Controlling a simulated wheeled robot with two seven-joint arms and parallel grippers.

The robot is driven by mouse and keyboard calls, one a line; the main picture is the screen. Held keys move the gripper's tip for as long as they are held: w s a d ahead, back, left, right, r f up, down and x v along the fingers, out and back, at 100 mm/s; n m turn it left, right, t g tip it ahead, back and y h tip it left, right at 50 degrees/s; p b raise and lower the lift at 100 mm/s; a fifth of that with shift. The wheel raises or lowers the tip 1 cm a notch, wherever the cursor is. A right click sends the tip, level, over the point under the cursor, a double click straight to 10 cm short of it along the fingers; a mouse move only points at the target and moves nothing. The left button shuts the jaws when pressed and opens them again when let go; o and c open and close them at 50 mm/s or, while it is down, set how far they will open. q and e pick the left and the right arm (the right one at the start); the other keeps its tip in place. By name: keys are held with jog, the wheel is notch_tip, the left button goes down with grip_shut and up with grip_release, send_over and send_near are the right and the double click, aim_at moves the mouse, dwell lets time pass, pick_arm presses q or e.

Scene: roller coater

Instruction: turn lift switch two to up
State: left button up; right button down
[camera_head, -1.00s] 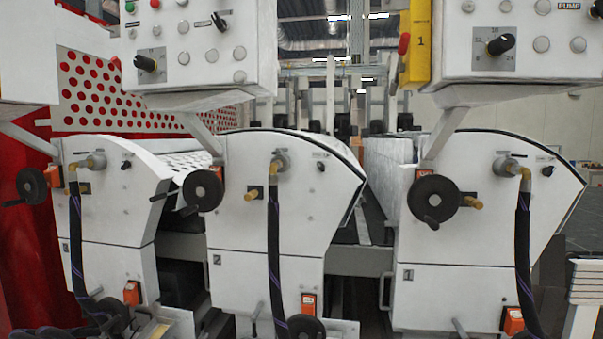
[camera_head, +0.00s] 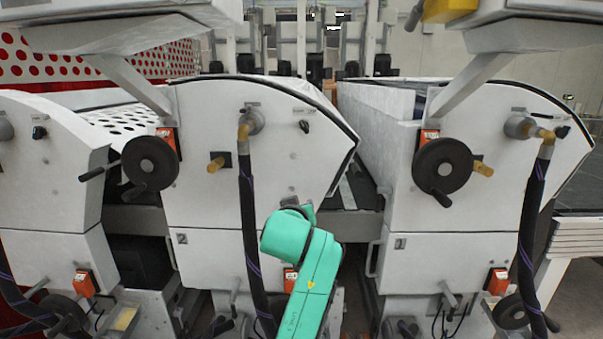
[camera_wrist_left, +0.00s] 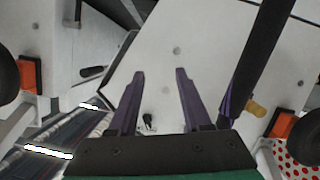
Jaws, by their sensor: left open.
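Lift switch two (camera_head: 304,126) is a small black knob near the upper right of the white side panel of unit 2 (camera_head: 205,115). In the left wrist view the switch (camera_wrist_left: 148,121) shows between the finger bases, in an upside-down picture. My left gripper (camera_head: 291,201) is in front of unit 2, below the switch in the head view and apart from it. Its two purple fingers (camera_wrist_left: 160,72) are spread, with nothing between them. The green arm hides part of the gripper in the head view. The knob's exact setting is too small to tell. My right gripper is not in view.
A dark hose (camera_head: 247,220) hangs from a fitting left of the switch. A black handwheel (camera_head: 150,163) and an orange box (camera_head: 168,139) are farther left. Unit 1 (camera_head: 405,215) stands to the right, across a gap. Grey control boxes overhang the top.

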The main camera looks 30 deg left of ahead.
pick_arm(q)
notch_tip(320, 180, up, 16)
jog(key=w+n+t+y, duration=0.2)
jog(key=n+t, duration=0.1)
jog(key=p, duration=0.6)
send_near(304, 128)
jog(key=x, duration=0.8)
jog(key=shift+r, duration=0.2)
jog(key=shift+w+f, duration=0.1)
jog(key=shift+w, duration=0.15)
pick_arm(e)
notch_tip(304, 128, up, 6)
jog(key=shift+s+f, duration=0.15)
pick_arm(q)
grip_shut()
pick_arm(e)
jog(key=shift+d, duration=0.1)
